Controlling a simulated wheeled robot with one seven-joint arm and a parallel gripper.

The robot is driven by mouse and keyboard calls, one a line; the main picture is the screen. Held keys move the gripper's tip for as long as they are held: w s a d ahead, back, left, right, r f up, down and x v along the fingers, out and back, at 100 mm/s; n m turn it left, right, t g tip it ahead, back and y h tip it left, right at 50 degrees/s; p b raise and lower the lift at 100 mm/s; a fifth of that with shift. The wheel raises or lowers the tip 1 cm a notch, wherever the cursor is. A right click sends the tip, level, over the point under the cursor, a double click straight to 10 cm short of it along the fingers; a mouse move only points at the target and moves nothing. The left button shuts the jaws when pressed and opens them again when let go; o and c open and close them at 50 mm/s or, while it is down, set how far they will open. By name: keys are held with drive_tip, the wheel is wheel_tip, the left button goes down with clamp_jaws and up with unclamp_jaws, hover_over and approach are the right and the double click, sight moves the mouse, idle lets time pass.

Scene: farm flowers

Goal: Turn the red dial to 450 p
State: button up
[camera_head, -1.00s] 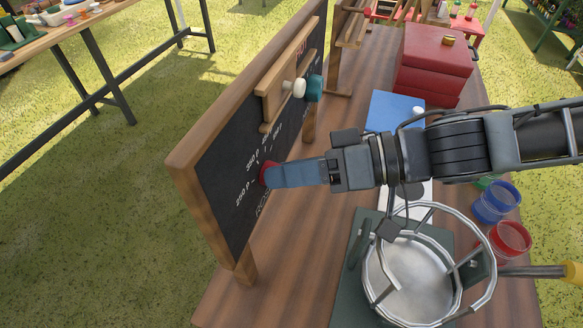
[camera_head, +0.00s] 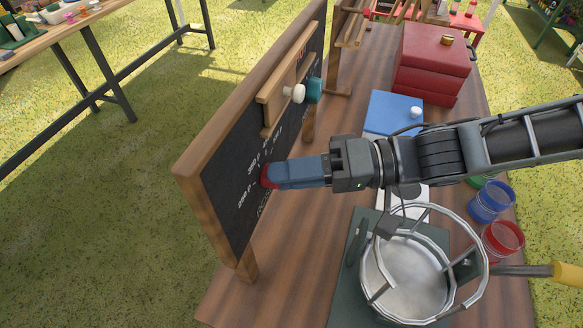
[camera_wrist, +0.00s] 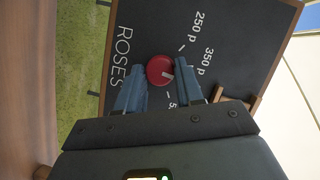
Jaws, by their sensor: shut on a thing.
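The red dial (camera_head: 267,177) is mounted on the black chalkboard (camera_head: 238,205), low on its face. In the wrist view the dial (camera_wrist: 160,70) sits between the two blue fingers of my gripper (camera_wrist: 159,75), which is shut on it. The dial's white mark points right, slightly downward, toward the right finger. "250 p" and "350 p" are readable to the upper right. A label starting with "5" below is partly covered, and no 450 p label can be read. In the head view my gripper (camera_head: 275,174) reaches the board from the right.
A metal pot (camera_head: 408,275), red cup (camera_head: 502,240) and blue cup (camera_head: 491,201) stand under and beside my arm. A red box (camera_head: 432,65) is behind.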

drive_tip(key=shift+w+m+y, duration=0.1)
drive_tip(key=shift+m+y, duration=0.4)
drive_tip(key=shift+m, duration=0.5)
drive_tip(key=o, duration=1)
drive_tip(key=shift+f, duration=0.1)
drive_tip(key=shift+d, duration=0.1)
drive_tip(key=d, duration=0.2)
drive_tip(key=d+b, duration=0.1)
drive_tip(key=d, duration=0.4)
drive_tip(key=shift+w+d+r+b, duration=0.15)
drive_tip(key=shift+d+r+b, duration=0.15)
drive_tip(key=shift+d+b, duration=0.05)
